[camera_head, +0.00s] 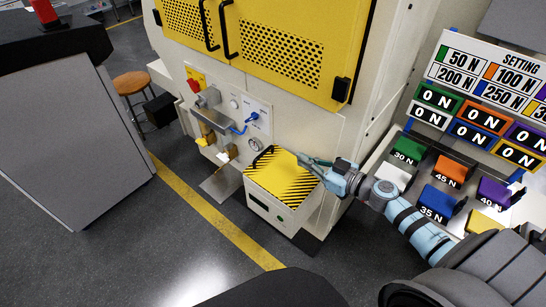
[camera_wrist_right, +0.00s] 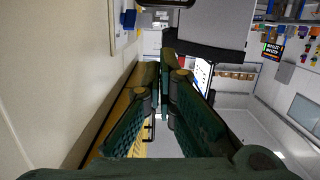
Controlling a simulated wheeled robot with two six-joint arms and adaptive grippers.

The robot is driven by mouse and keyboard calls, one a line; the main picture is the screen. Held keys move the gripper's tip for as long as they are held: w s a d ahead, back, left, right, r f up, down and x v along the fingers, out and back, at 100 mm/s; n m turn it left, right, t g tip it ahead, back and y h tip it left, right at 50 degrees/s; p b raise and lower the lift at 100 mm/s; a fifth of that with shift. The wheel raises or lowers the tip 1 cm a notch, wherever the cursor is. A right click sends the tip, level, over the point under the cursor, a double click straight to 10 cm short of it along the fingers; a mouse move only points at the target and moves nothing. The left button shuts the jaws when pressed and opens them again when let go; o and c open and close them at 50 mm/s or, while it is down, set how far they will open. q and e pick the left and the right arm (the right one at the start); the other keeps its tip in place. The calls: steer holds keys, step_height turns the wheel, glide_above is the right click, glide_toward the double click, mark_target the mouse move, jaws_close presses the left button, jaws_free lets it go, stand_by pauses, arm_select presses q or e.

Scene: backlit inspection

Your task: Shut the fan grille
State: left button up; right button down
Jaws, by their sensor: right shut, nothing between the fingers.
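My right gripper (camera_head: 306,160) is shut and empty. It is at the right back corner of a box lid (camera_head: 281,172) with yellow and black stripes, close to the machine's front. I cannot tell whether it touches the lid. The lid lies on a cream box and looks flat. Two yellow doors with perforated panels (camera_head: 283,52) and black handles are on the machine above; they look closed. No part is clearly marked as the fan grille. In the right wrist view the green fingers (camera_wrist_right: 163,75) run beside a cream wall and a yellow strip. My left gripper is out of view.
A control panel with a red button (camera_head: 194,86) and a blue lever is left of the box. A sloped board with coloured blocks (camera_head: 450,172) stands at the right. A grey cabinet (camera_head: 72,135) and a stool (camera_head: 133,84) are at the left. The floor between is clear.

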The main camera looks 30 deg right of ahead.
steer(key=b, duration=0.2)
glide_above(273, 164)
steer(key=s, duration=0.2)
steer(key=shift+d+f+m, duration=0.3)
steer(key=shift+f, duration=0.5)
steer(key=w+f+b, duration=0.1)
steer(key=w+a+f+b, duration=0.1)
steer(key=f, duration=0.1)
steer(key=shift+f, duration=0.1)
steer(key=shift+d, duration=0.15)
